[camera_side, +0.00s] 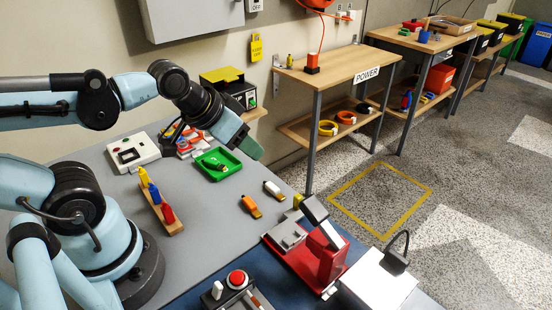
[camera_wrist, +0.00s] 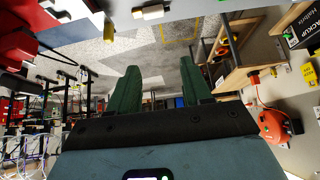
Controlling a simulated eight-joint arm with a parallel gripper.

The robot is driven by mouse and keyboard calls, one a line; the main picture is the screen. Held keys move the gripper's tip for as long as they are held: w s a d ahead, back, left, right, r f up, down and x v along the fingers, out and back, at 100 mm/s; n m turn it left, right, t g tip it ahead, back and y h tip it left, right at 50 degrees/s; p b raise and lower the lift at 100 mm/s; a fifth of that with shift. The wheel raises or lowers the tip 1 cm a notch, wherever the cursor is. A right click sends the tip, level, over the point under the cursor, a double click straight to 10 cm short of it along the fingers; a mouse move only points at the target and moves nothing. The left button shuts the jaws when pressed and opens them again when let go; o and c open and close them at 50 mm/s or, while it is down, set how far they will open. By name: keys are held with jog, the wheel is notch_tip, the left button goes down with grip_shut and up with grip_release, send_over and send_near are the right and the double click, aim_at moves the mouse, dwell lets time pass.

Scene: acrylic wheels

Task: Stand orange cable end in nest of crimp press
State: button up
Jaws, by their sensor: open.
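The orange cable end (camera_side: 249,205) lies on the grey bench in the side view, just left of a white cable end (camera_side: 273,189). The crimp press (camera_side: 328,262) is red, with a grey block (camera_side: 287,236) at its left that may hold the nest; the nest opening is too small to make out. My gripper (camera_side: 252,146) is up above the back of the bench, beyond and well above the orange cable end, touching nothing. In the wrist view its two green fingers (camera_wrist: 160,85) are apart with nothing between them.
A green tray (camera_side: 218,165) with a dark item lies under the arm. A wooden rack (camera_side: 160,207) holds blue, red and yellow pieces. A red-button box (camera_side: 238,282) and a lamp-like black fixture (camera_side: 396,255) flank the press.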

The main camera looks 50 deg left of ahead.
jog(key=n+g, duration=0.7)
jog(key=n, duration=1)
send_over(252, 205)
jog(key=f, duration=0.7)
jog(key=shift+w+a+f, duration=0.1)
jog(key=shift+w+f, duration=0.2)
jog(key=shift+s+f, duration=0.15)
jog(key=shift+f, duration=1.4)
jog(key=shift+s+f, duration=0.15)
jog(key=shift+f, duration=1.35)
jog(key=shift+c, duration=0.5)
grip_shut()
